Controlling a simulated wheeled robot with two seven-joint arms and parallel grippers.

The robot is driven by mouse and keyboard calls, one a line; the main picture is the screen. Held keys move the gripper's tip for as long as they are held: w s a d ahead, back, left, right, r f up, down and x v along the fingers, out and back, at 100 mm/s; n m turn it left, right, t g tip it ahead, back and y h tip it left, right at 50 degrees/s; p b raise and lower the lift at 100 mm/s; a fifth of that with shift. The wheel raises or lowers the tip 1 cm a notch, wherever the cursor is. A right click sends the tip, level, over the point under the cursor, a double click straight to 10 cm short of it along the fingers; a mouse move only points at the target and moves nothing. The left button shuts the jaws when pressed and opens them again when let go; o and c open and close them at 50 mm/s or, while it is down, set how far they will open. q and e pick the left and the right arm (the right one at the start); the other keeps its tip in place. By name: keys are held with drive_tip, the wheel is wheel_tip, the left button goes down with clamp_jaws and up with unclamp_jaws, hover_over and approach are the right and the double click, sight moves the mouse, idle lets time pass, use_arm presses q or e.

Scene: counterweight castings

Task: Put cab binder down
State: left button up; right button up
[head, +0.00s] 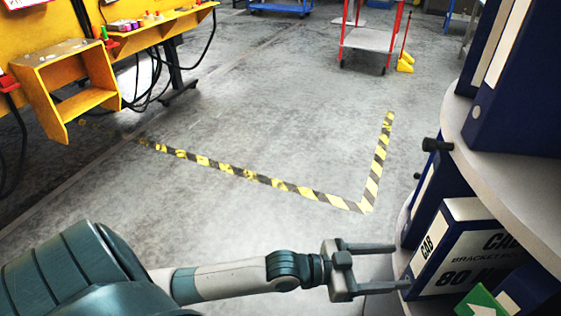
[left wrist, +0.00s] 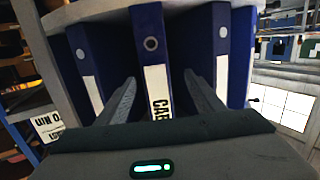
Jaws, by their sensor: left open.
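The cab binder (head: 472,243) is dark blue with white labels reading "CAB" and "80". It stands on the lower level of a rounded shelf at the right of the head view. In the left wrist view its spine (left wrist: 151,44) shows upright, with a round finger hole and a white CAB label. My left gripper (head: 402,267) is open at the spine, and in the left wrist view its fingers (left wrist: 158,80) point along either side of it. I cannot tell whether they touch it. The binder's far end is hidden. My right gripper is not in view.
Other blue binders stand on both sides in the left wrist view (left wrist: 217,40). The upper shelf board (head: 490,150) overhangs the binder. A green and white item (head: 482,302) sits in front at lower right. The floor with striped tape (head: 250,175) is clear.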

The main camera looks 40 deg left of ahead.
use_arm(q)
drive_tip(key=s+a+f+n+g+y, duration=0.2)
drive_tip(key=s+a+f+y, duration=0.15)
drive_tip(key=f, duration=0.75)
drive_tip(key=s+a+f+n+g+y, duration=0.1)
drive_tip(key=s+a+f+n+y, duration=0.2)
drive_tip(key=f, duration=0.8)
drive_tip(key=s+a+f+n+g+y, duration=0.1)
drive_tip(key=s+a+f+g+y, duration=0.1)
drive_tip(key=s+f, duration=0.4)
drive_tip(key=s+a+f+g+y, duration=0.2)
drive_tip(key=s+f, duration=0.4)
drive_tip(key=s, duration=0.6)
drive_tip(key=shift+a+f+n+g+y, duration=0.25)
drive_tip(key=shift+a+n+g+y, duration=0.15)
drive_tip(key=shift+a+g, duration=0.6)
drive_tip(key=shift+d, duration=0.15)
drive_tip(key=c, duration=0.7)
drive_tip(key=shift+p, duration=0.4)
drive_tip(key=shift+c, duration=0.4)
drive_tip(key=shift+s+p, duration=0.1)
drive_tip(key=shift+p, duration=0.25)
